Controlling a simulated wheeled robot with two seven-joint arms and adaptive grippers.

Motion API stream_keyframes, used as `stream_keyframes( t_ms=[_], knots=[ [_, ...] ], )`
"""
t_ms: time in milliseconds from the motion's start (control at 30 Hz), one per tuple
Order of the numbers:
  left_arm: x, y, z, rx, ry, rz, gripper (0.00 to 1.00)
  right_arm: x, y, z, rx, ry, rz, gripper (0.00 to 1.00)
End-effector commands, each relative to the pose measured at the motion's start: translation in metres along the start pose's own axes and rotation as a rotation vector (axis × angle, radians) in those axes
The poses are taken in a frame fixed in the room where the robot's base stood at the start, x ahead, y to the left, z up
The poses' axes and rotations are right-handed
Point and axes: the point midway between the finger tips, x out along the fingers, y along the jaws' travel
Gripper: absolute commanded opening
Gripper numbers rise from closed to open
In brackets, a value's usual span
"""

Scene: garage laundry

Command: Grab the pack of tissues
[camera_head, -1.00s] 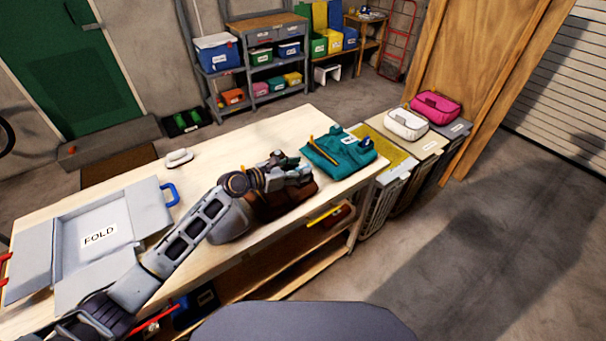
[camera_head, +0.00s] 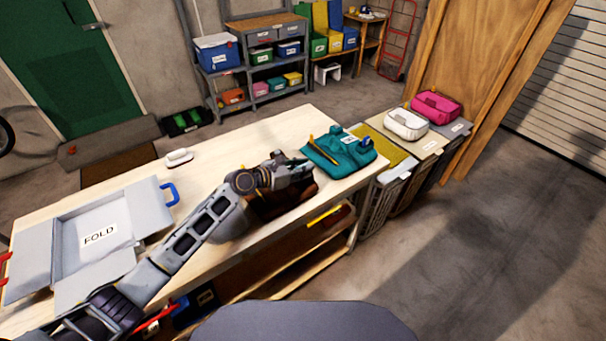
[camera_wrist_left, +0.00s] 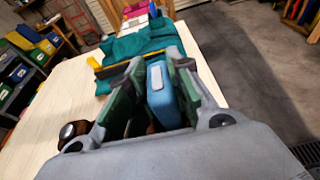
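A blue pack with a white label (camera_wrist_left: 158,84), which looks like the tissue pack, stands between the fingers of my left gripper (camera_wrist_left: 150,88) in the left wrist view. It lies close to the right finger pad, with a dark gap toward the left one. The fingers are apart, and I see no clear grip on both sides. In the head view my left gripper (camera_head: 292,172) is low over a brown item (camera_head: 301,194) on the table; my arm and gripper hide much of it and the pack. My right gripper is not in view.
A teal folded garment (camera_head: 335,155) with a yellow-and-dark strip lies just beyond the gripper on the wooden table (camera_head: 240,147). A grey folding board (camera_head: 110,215) lies at the left, and a white item (camera_head: 178,158) near the back edge. Hampers (camera_head: 385,200) stand right of the table.

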Motion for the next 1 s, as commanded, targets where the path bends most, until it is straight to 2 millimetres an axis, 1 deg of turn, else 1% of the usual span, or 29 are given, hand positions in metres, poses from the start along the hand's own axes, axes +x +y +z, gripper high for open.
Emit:
stream_keyframes(
  t_ms=[33, 67, 367, 567, 767, 1000],
  knots=[
    [0.000, 0.000, 0.000, 0.000, 0.000, 0.000, 0.10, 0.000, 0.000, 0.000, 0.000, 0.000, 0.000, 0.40],
    [0.000, 0.000, 0.000, 0.000, 0.000, 0.000, 0.07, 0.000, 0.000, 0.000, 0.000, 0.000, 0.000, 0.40],
    [0.000, 0.000, 0.000, 0.000, 0.000, 0.000, 0.07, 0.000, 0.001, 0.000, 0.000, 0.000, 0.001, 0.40],
    [-0.002, 0.000, 0.008, 0.001, -0.001, -0.001, 0.07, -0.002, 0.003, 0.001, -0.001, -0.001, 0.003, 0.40],
    [-0.009, 0.000, 0.029, 0.001, -0.002, 0.000, 0.07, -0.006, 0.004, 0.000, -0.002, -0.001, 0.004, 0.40],
    [-0.019, -0.001, 0.064, 0.001, -0.003, -0.001, 0.07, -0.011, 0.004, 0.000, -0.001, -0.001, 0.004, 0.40]
  ],
)
